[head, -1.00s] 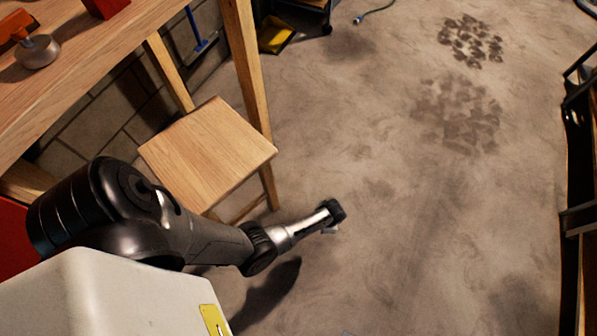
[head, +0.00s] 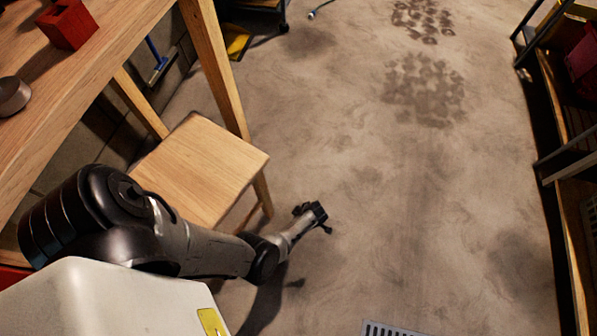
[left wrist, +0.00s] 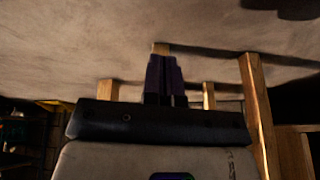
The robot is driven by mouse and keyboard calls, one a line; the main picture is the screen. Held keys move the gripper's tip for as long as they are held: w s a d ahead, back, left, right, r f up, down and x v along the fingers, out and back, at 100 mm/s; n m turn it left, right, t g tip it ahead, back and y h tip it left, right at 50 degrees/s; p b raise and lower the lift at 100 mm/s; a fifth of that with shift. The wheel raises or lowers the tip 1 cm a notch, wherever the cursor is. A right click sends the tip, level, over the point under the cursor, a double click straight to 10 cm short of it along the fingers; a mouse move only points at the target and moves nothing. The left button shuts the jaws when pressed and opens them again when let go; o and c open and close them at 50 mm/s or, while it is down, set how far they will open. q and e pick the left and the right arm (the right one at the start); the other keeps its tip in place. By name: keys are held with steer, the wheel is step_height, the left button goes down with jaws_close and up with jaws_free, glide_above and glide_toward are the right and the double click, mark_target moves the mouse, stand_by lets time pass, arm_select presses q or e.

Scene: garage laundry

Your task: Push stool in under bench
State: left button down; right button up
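The stool has a square light-wood seat (head: 200,168) and stands upright on the floor at the bench's near side. Its far part is beside a front leg of the wooden bench (head: 110,75), and its near-left part is hidden behind my left arm. My left gripper (head: 318,214) is low over the floor, to the right of the stool's near side and apart from the seat. In the left wrist view its dark fingers (left wrist: 163,78) are close together with nothing seen between them. Wooden legs show around them there; I cannot tell which belong to the stool. My right gripper is out of view.
A red block (head: 68,24) and a round metal object (head: 13,96) are on the bench top. A blue-handled tool (head: 157,62) leans under the bench. A floor drain grate (head: 392,328) is at the bottom. Shelving (head: 570,180) lines the right. The middle floor is clear.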

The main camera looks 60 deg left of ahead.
arm_select(q)
steer(key=s+a+n, duration=0.2)
steer(key=s+a, duration=0.3)
steer(key=a, duration=0.3)
steer(key=shift+a+p, duration=0.25)
steer(key=shift+p, duration=0.1)
steer(key=shift+s, duration=0.1)
steer(key=shift+s+a, duration=0.15)
steer(key=shift+a, duration=0.1)
stand_by(0.4)
